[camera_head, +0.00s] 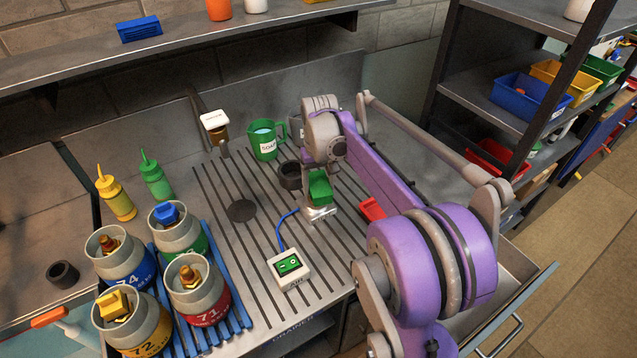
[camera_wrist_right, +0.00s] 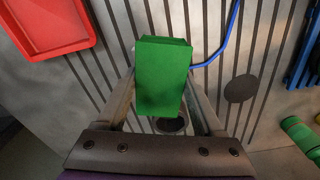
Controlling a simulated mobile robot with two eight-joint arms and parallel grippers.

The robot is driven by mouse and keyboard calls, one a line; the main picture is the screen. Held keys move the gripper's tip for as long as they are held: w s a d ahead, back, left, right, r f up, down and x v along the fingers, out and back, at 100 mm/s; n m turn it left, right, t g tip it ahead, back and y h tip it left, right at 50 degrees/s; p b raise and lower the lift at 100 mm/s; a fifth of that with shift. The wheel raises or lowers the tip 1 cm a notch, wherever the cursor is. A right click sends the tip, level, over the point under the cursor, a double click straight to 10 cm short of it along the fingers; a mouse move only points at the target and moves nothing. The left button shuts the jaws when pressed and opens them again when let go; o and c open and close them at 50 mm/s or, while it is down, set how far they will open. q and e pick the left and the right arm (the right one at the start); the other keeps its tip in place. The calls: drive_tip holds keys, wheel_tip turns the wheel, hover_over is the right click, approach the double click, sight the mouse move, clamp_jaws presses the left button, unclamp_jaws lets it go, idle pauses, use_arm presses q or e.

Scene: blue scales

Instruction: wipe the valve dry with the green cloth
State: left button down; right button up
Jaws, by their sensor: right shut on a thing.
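My right gripper (camera_head: 320,190) is shut on the green cloth (camera_wrist_right: 162,75), a folded block that also shows in the head view (camera_head: 320,187). It is held over the ribbed drainer, just above a small pale object (camera_head: 320,213) with a blue cord. Whether the cloth touches that object I cannot tell. Valve-like fittings stand in several numbered grey pots at the front left: one with a blue top (camera_head: 165,213), one with a yellow top (camera_head: 113,303), and brass ones (camera_head: 189,275). Which is the task's valve I cannot tell. My left gripper is not in view.
A green mug (camera_head: 265,140) and a dark ring (camera_head: 290,175) stand behind the cloth. Yellow (camera_head: 117,195) and green (camera_head: 156,178) bottles stand left. A red tray (camera_wrist_right: 45,25) is nearby. The drainer's middle is fairly clear.

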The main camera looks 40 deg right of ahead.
drive_tip(key=shift+s+a+r, duration=0.1)
drive_tip(key=shift+s+a, duration=0.2)
drive_tip(key=shift+s, duration=0.4)
drive_tip(key=shift+w+d, duration=0.4)
drive_tip(key=shift+w, duration=0.45)
drive_tip(key=shift+s, duration=0.1)
drive_tip(key=shift+s+a+f, duration=0.25)
drive_tip(key=shift+s+a, duration=0.2)
drive_tip(key=shift+s, duration=0.35)
clamp_jaws()
drive_tip(key=shift+d, duration=0.1)
drive_tip(key=shift+w, duration=0.15)
drive_tip(key=shift+w+d, duration=0.25)
drive_tip(key=shift+w, duration=0.35)
drive_tip(key=shift+s, duration=0.1)
drive_tip(key=shift+s+a, duration=0.3)
drive_tip(key=shift+s, duration=0.25)
